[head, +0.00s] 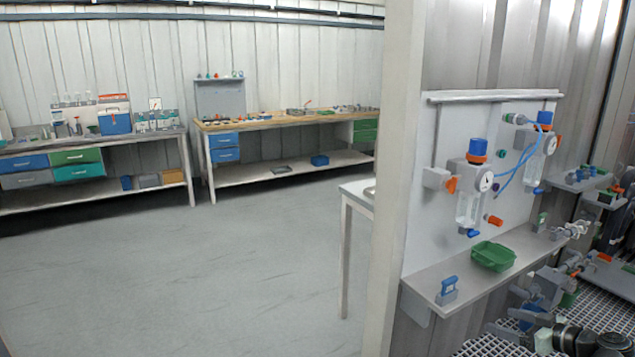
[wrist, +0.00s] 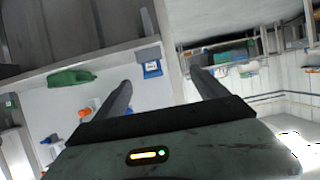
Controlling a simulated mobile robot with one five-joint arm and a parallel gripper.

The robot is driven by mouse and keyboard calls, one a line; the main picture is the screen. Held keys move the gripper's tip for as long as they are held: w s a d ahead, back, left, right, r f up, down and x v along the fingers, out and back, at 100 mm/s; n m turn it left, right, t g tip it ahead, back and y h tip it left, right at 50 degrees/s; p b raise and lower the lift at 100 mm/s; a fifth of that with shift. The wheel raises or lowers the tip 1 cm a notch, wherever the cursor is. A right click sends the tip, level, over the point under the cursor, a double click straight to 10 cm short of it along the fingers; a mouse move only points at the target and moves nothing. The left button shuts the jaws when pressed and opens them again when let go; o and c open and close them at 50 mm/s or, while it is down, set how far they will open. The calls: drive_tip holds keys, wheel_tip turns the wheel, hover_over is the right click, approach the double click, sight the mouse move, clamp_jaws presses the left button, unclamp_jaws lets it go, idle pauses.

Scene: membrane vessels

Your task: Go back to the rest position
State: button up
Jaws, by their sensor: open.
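My gripper (wrist: 161,76) shows in the wrist view, its two dark fingers spread wide with nothing between them. Beyond the fingers the wrist view is tilted and shows a wall shelf with a green tray (wrist: 72,77) and a small blue and grey part (wrist: 151,68). In the head view the same green tray (head: 493,256) and the blue part (head: 447,291) sit on the shelf (head: 430,277) below a white panel. I cannot clearly make out my gripper in the head view.
The white panel (head: 425,235) carries gauges, clear vessels and blue tubing. A pale post (head: 393,180) stands left of it, with a white table (head: 358,190) behind. Two workbenches line the far wall, one grey (head: 90,148), one wooden-topped (head: 280,121). The floor between is clear.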

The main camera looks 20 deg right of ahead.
drive_tip(key=w+a+f+n+g+y, duration=0.1)
drive_tip(key=w+a+n+g+y, duration=0.1)
drive_tip(key=w+a, duration=0.6)
drive_tip(key=w+a+f+n+g+y, duration=0.15)
drive_tip(key=w+a, duration=0.25)
drive_tip(key=a, duration=0.9)
drive_tip(key=w+a+f+n+g+y, duration=0.1)
drive_tip(key=w+a+n+g+y, duration=0.15)
drive_tip(key=w+a, duration=0.55)
drive_tip(key=s+a+f+g+h, duration=0.2)
drive_tip(key=s+a+f, duration=0.1)
drive_tip(key=a, duration=0.6)
drive_tip(key=s+a+f+g+h, duration=0.1)
drive_tip(key=s+a+f+g, duration=0.15)
drive_tip(key=a, duration=0.55)
drive_tip(key=s+a+f+g+h, duration=0.2)
drive_tip(key=a+f, duration=0.2)
drive_tip(key=a, duration=0.5)
drive_tip(key=s+d+m+h+p, duration=0.1)
drive_tip(key=s+d+m+h, duration=0.25)
drive_tip(key=d+m, duration=0.45)
wheel_tip(320, 180, up, 17)
drive_tip(key=p, duration=1.7)
drive_tip(key=shift+w+a+f+m, duration=0.2)
drive_tip(key=shift+w+a+m, duration=0.1)
drive_tip(key=shift+w+a, duration=0.1)
